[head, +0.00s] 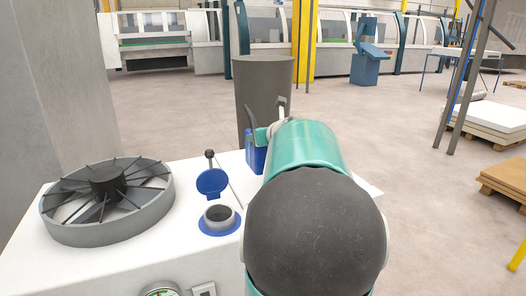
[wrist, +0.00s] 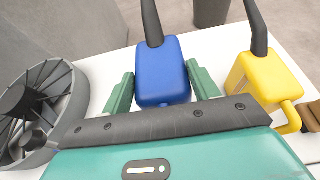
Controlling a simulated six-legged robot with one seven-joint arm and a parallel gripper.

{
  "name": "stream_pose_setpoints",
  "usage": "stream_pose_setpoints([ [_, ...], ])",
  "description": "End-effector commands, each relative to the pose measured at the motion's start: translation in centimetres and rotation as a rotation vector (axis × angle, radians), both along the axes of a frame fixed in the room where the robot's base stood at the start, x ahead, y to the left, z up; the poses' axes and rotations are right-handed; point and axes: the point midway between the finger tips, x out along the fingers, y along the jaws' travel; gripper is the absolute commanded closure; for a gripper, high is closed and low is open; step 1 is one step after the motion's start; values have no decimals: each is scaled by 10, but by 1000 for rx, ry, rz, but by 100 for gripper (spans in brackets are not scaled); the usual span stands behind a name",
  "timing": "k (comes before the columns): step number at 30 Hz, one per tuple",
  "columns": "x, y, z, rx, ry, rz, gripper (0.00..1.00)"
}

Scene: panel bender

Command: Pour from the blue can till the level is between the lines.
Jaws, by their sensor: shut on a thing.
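The blue can (wrist: 162,62) sits between the green fingers of my gripper (wrist: 161,88) in the wrist view, its black spout pointing away. My gripper is shut on it. In the head view, the blue can (head: 252,158) shows beyond the filler, partly hidden by my arm; it looks upright, and I cannot tell if it touches the white top. The filler neck (head: 219,216) is open, with its blue lid (head: 212,182) raised behind it. A round gauge (head: 160,292) is cut off at the bottom edge; its lines and level cannot be read.
A yellow can (wrist: 262,80) with a black spout stands right of the blue one in the wrist view. A grey fan (head: 108,200) is on the left of the white top (head: 150,262). A thin rod with a black knob (head: 210,153) stands near the lid. A dark bin (head: 262,90) is behind.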

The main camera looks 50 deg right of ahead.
Motion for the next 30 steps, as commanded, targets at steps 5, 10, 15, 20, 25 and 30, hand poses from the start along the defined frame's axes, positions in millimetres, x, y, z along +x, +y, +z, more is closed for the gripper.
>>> stream_pose_setpoints([
  [5,0,1,28,-4,-2,3,95],
  [10,-14,19,33,-2,-2,54,95],
  [15,-48,61,26,1,-5,189,95],
  [20,-91,111,14,2,-8,359,95],
  [25,-130,154,0,0,-7,520,95],
  [30,-150,177,-9,0,-3,610,95],
])
